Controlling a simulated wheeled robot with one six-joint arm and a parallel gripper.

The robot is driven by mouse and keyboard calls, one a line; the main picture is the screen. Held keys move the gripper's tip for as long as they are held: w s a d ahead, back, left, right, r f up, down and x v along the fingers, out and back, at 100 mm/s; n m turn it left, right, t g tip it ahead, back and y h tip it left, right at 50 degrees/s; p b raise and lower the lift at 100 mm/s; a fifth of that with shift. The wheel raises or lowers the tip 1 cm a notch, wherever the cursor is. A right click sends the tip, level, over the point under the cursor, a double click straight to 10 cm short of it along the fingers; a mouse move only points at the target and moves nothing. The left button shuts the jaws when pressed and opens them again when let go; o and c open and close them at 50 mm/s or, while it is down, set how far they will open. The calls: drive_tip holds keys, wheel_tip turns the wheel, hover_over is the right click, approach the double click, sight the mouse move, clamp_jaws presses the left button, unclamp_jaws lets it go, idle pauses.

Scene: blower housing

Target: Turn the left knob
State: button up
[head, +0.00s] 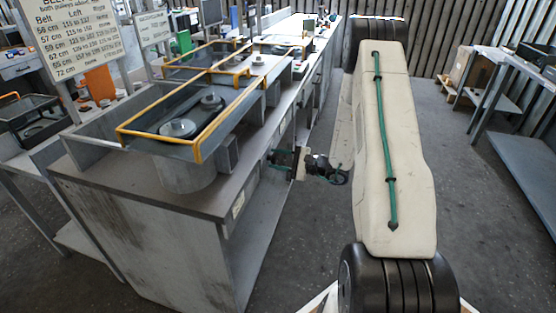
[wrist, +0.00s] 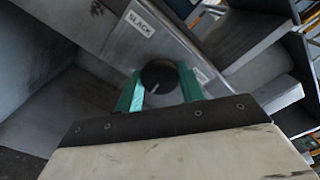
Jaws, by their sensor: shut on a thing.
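A round black knob (wrist: 158,74) with a short white pointer line sits on the grey front panel (wrist: 160,45) of the bench unit in the wrist view. My gripper (wrist: 158,88) has its two teal fingers on either side of the knob and is shut on it. The white line points toward the lower left of the picture. In the head view my gripper (head: 284,158) reaches the side of the grey bench, and the knob cannot be made out there. I cannot tell from these views whether another knob is on the panel.
A white label reading SLACK (wrist: 140,24) is above the knob, and a second label (wrist: 201,76) is partly hidden. The grey bench (head: 150,220) carries a yellow-framed tray (head: 190,115) with pulleys. Open floor (head: 460,200) lies to the right, before another table (head: 525,160).

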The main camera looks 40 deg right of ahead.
drive_tip(key=n, duration=0.6)
drive_tip(key=shift+n, duration=0.3)
idle(0.4)
drive_tip(key=o, duration=1)
drive_tip(key=shift+c, duration=0.2)
drive_tip(key=shift+s, duration=0.1)
drive_tip(key=v, duration=0.7)
drive_tip(key=shift+s+d, duration=0.25)
drive_tip(key=shift+s, duration=0.05)
